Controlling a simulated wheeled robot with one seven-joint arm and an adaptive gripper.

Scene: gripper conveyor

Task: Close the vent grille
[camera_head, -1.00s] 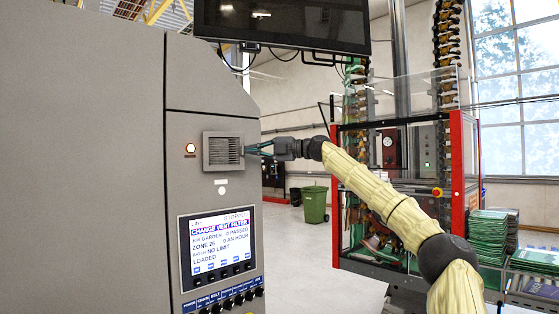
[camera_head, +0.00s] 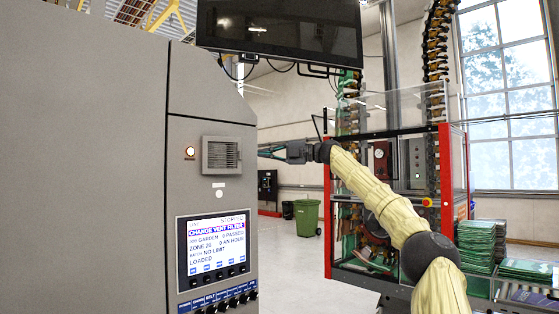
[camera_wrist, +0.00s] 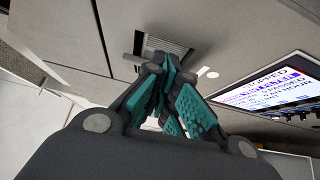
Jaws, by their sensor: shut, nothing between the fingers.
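The vent grille (camera_head: 221,155) is a grey slatted square on the grey machine cabinet, in the middle of the head view. It looks flush in its frame, though I cannot tell whether it is fully seated. In the wrist view the grille (camera_wrist: 172,48) is partly hidden behind my fingers. My gripper (camera_head: 262,153) is to the right of the grille, pointing at it, with a small gap between. In the wrist view my gripper's teal fingers (camera_wrist: 160,65) meet at the tips, shut and empty.
A lit button (camera_head: 190,152) is left of the grille. The display panel (camera_head: 217,243), reading "CHANGE VENT FILTER", is below it. A monitor (camera_head: 280,30) hangs above. A green bin (camera_head: 307,217) and a red-framed conveyor machine (camera_head: 443,180) stand to the right, with open floor between.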

